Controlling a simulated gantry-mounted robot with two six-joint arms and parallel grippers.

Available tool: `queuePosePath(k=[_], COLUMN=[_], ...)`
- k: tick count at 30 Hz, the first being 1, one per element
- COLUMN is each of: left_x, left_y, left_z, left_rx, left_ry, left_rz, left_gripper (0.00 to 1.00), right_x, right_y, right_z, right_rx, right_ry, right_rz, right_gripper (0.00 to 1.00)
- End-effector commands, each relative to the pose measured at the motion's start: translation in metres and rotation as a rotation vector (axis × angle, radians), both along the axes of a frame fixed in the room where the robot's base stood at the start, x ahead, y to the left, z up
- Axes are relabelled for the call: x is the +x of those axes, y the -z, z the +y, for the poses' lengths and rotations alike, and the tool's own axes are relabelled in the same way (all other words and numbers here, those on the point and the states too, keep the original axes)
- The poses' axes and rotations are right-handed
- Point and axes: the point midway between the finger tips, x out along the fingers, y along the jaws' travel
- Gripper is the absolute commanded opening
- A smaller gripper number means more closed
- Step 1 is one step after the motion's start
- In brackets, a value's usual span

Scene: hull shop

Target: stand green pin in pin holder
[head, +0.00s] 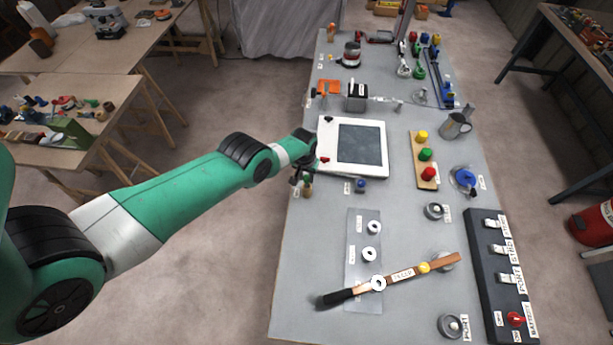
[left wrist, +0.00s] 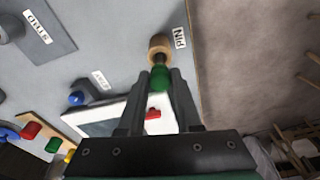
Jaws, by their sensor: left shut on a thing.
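The green pin (left wrist: 160,78) is between the fingers of my left gripper (left wrist: 159,84), which is shut on it. In the head view my left gripper (head: 303,172) is at the left edge of the grey bench. A small round wooden piece, which looks like the pin holder (left wrist: 160,46), stands beside the PIN label in the left wrist view, directly beyond the pin's end. It also shows as a small brown shape (head: 307,191) below the gripper in the head view. I cannot tell whether the pin is inside it or just above it. My right gripper is not in view.
A white-framed tablet (head: 352,174) lies close to the right of the gripper. A blue knob (head: 361,185) is near its lower edge. A wooden strip (head: 418,176) with yellow, green and red buttons stands farther right.

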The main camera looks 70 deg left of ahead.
Motion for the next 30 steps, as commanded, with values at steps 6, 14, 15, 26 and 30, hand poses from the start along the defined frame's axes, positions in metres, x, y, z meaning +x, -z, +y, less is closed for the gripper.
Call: queuePosePath(k=[6, 14, 15, 26, 30], left_x=[0.000, 0.000, 0.000, 0.000, 0.000], left_y=[0.007, 0.007, 0.007, 0.010, 0.014], left_z=[0.000, 0.000, 0.000, 0.000, 0.000], left_rx=[0.000, 0.000, 0.000, 0.000, 0.000], left_ry=[0.000, 0.000, 0.000, 0.000, 0.000], left_rz=[0.000, 0.000, 0.000, 0.000, 0.000], left_gripper=[0.00, 0.00, 0.00, 0.00, 0.00], right_x=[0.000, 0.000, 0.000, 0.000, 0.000], right_y=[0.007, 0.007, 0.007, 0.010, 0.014], right_z=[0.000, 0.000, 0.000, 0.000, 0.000], right_rx=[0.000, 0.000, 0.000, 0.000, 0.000], right_ry=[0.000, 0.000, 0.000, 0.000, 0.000], right_rz=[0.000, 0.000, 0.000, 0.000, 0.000], right_gripper=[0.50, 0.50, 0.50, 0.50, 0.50])
